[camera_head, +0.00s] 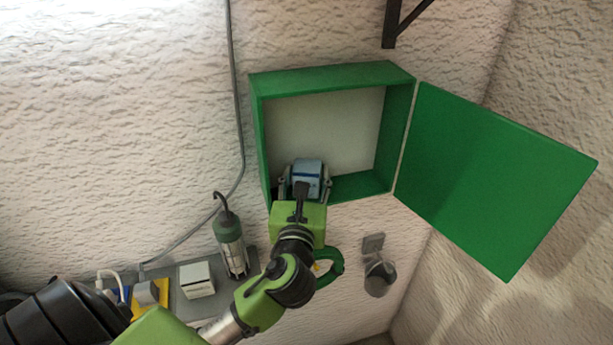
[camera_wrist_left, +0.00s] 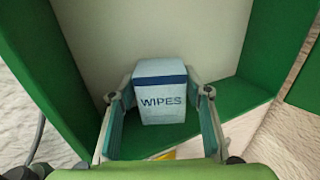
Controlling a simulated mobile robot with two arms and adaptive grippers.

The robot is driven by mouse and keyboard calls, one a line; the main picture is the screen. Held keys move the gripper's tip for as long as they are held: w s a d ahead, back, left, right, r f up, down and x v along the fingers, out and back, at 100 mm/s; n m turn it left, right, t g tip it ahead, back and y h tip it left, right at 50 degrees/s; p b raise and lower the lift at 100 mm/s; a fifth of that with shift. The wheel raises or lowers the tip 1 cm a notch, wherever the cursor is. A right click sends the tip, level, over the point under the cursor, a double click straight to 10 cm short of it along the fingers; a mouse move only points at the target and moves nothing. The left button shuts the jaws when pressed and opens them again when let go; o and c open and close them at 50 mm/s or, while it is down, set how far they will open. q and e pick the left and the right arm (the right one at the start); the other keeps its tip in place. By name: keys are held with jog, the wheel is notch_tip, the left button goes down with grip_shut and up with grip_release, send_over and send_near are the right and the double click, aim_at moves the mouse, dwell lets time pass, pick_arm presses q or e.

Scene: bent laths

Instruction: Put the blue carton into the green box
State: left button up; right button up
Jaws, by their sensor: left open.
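The blue carton (camera_head: 308,172), blue and white with WIPES on its front in the left wrist view (camera_wrist_left: 162,98), is inside the open green box (camera_head: 333,77) at its lower left. It looks upright on the box's bottom board. My left gripper (camera_head: 306,184) reaches in from below and in front, with one open finger on each side of the carton. In the left wrist view (camera_wrist_left: 160,95) the fingers stand slightly apart from its sides. The carton's lower part is hidden behind the gripper in the head view. My right gripper is not in view.
The box's green door (camera_head: 490,175) stands wide open to the right. Below are a shelf (camera_head: 255,277) with a green and grey tool (camera_head: 230,247) and a small white box (camera_head: 196,279), and a grey wall fitting (camera_head: 378,275). The box's right half is empty.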

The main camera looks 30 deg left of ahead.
pick_arm(q)
jog(key=b+v, duration=0.1)
jog(key=v, duration=1.1)
jog(key=w+d+f+n+g+h, duration=0.1)
jog(key=w+d+f+n+h, duration=0.15)
jog(key=f, duration=0.65)
jog(key=w+d+f+n+g+h, duration=0.1)
jog(key=w+d+f+n+h, duration=0.15)
jog(key=f, duration=0.55)
notch_tip(320, 180, down, 22)
jog(key=s+d+n+g+h, duration=0.3)
jog(key=n+g, duration=0.1)
jog(key=n, duration=0.3)
jog(key=s+a+f+n+g, duration=0.1)
jog(key=s+f+n+g, duration=0.15)
jog(key=s+f, duration=0.5)
jog(key=s+a+f+n+g, duration=0.15)
jog(key=s+f+n, duration=0.3)
jog(key=f, duration=0.65)
jog(key=s+a+f+n+g, duration=0.1)
jog(key=s+f+n, duration=0.3)
jog(key=s, duration=0.8)
jog(key=s+a+f+n+g, duration=0.1)
jog(key=s+f+n+g, duration=0.3)
jog(key=s+f, duration=0.3)
jog(key=s+n, duration=0.1)
jog(key=s, duration=0.4)
jog(key=shift+a+f, duration=0.4)
